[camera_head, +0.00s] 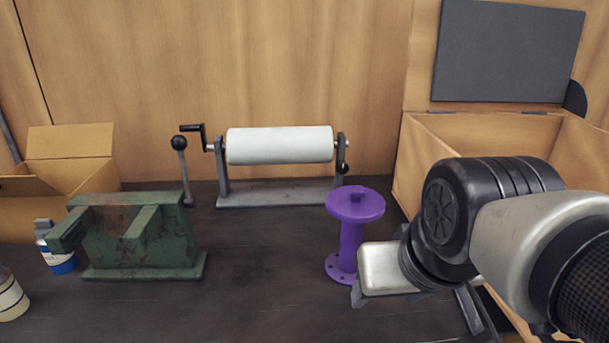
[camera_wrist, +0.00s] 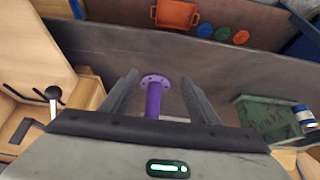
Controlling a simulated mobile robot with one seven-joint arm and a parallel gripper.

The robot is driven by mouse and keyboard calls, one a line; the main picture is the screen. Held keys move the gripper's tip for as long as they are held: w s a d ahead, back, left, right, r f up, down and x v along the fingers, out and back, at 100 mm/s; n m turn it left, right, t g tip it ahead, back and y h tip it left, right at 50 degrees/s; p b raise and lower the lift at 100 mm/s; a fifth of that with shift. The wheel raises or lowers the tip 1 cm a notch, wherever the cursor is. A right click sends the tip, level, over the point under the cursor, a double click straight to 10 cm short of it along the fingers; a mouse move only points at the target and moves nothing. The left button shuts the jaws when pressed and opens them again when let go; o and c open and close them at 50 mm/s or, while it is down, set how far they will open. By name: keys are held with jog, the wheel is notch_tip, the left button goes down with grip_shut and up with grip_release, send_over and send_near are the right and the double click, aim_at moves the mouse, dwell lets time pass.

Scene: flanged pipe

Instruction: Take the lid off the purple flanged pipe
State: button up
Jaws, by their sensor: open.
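The purple flanged pipe (camera_head: 350,245) stands upright on the dark table, right of the middle in the head view. Its lid (camera_head: 356,205) is a purple disc with a small raised block, sitting on the top. My gripper (camera_head: 412,305) is right of the pipe's lower part and overlaps its edge in this view. In the wrist view my gripper (camera_wrist: 160,90) is open, and the purple pipe (camera_wrist: 153,104) appears between the two fingers, with a holed flange (camera_wrist: 155,81) showing. The lid is not visible there. I cannot tell whether the fingers touch the pipe.
A roller on a stand (camera_head: 280,145) is behind the pipe. A green metal fixture (camera_head: 150,240) stands left, beside a small blue-labelled bottle (camera_head: 60,260). An open wooden box (camera_head: 430,155) is at the right. The table between fixture and pipe is clear. The wrist view shows an orange crate (camera_wrist: 175,15).

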jog(key=shift+o, duration=1.3)
jog(key=shift+r, duration=0.1)
jog(key=o, duration=0.9)
jog(key=w+r+p, duration=0.5)
jog(key=r+p, duration=0.1)
jog(key=r, duration=0.3)
jog(key=w+r+g+p, duration=0.1)
jog(key=w+r+p, duration=0.8)
jog(key=w+r, duration=0.2)
jog(key=b, duration=0.1)
send_over(356, 189)
jog(key=s, duration=0.1)
notch_tip(356, 189, down, 12)
jog(key=shift+s+r, duration=0.1)
jog(key=shift+r, duration=0.05)
jog(key=shift+s+b+x, duration=0.15)
jog(key=shift+x, duration=1.2)
jog(key=shift+s+b+x, duration=0.15)
jog(key=shift+s+x, duration=0.05)
jog(key=shift+x, duration=1.1)
